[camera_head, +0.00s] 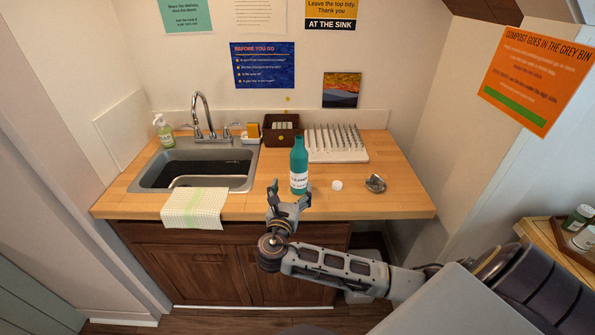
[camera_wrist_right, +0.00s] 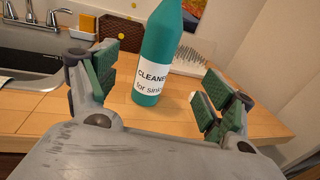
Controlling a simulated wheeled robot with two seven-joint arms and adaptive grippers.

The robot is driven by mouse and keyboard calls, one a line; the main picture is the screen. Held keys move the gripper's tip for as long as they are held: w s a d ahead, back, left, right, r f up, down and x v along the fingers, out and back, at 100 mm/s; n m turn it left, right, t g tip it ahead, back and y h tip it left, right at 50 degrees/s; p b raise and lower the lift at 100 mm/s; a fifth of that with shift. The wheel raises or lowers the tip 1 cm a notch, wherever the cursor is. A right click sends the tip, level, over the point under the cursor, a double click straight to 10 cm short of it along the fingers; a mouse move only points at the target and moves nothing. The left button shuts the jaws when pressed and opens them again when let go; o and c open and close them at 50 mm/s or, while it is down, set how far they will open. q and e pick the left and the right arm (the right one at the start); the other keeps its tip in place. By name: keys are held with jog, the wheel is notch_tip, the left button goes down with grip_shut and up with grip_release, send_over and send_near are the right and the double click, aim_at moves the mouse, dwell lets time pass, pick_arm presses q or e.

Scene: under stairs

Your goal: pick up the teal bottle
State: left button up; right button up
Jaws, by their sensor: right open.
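The teal bottle (camera_head: 299,166) stands upright on the wooden counter near its front edge, right of the sink. Its white label reads "CLEANER for sink" in the right wrist view (camera_wrist_right: 157,55). My right gripper (camera_head: 288,190) is at the counter's front edge, just in front of the bottle. In the right wrist view its two green-padded fingers (camera_wrist_right: 160,92) are spread wide and empty, with the bottle seen between them and beyond. I cannot tell how far the fingertips reach past the bottle's near side. My left gripper is not in view.
Behind the bottle are a white drying rack (camera_head: 337,150) and a dark brown basket (camera_head: 281,134). A white cap (camera_head: 337,185) and a shiny metal item (camera_head: 375,183) lie to its right. A checked towel (camera_head: 194,207) hangs over the front edge by the sink (camera_head: 185,151).

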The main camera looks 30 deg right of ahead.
aim_at(297, 169)
jog(key=shift+w+d, duration=0.1)
jog(key=shift+d, duration=0.05)
jog(key=shift+p+x, duration=0.5)
jog(key=shift+x, duration=3.7)
jog(key=shift+p+x, duration=0.3)
jog(key=shift+x, duration=2.25)
jog(key=shift+w, duration=0.1)
jog(key=c, duration=1.1)
